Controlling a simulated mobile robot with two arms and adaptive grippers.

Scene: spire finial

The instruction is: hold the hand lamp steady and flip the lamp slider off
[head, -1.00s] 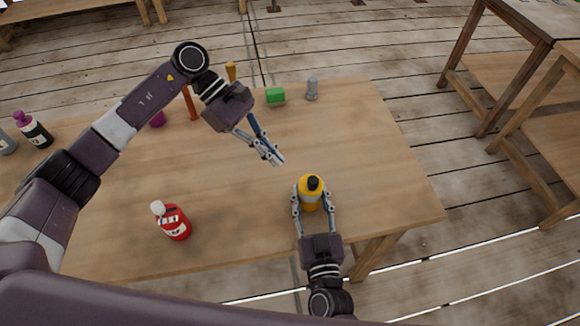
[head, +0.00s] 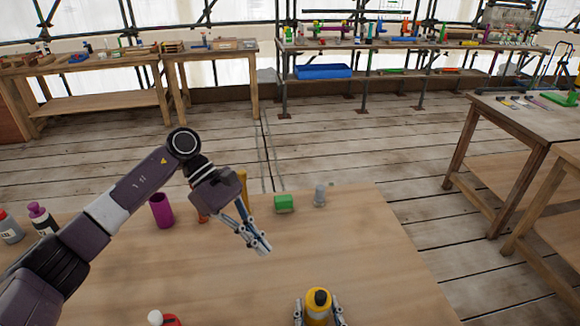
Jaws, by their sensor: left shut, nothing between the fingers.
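The hand lamp (head: 318,304) looks like a yellow cylinder with a black top. It stands upright at the bottom edge of the head view, its lower part cut off. My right gripper (head: 319,312) comes in from the bottom, with a finger against each side of the lamp. Only its fingers show. My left gripper (head: 262,246) is shut and empty above the table, up and left of the lamp and clear of it. The lamp slider cannot be made out.
A red bottle (head: 163,318) is cut off below. The table's middle is clear.

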